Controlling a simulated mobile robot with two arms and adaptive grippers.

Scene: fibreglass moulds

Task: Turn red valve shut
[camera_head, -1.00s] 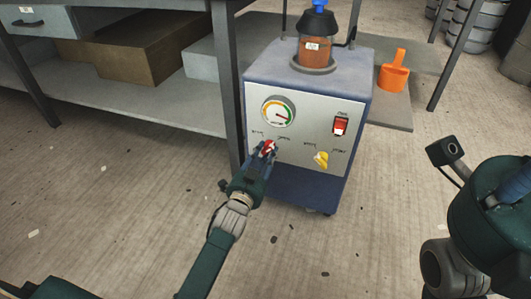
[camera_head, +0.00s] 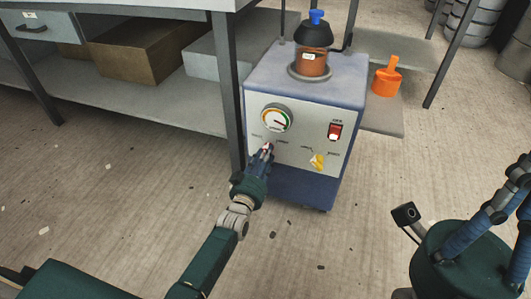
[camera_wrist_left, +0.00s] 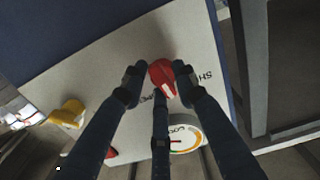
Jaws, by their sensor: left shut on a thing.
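The red valve (camera_wrist_left: 162,75) is a small knob with a pale mark on the front panel of a machine (camera_head: 298,195). In the left wrist view, my left gripper (camera_wrist_left: 160,77) has its dark fingers around the red valve and is shut on it. In the head view, my left gripper (camera_head: 265,150) is at the panel below the gauge and mostly hides the valve. Lettering beside the valve is partly covered. My right gripper (camera_head: 497,200) is at the right, away from the machine and partly cut off by the frame edge; its opening is unclear.
A yellow valve (camera_head: 318,161) sits right of the red one, below a red switch (camera_head: 335,131). A round gauge (camera_head: 277,118) is above. A bench leg (camera_head: 231,100) stands close left of the machine. The floor in front is mostly clear.

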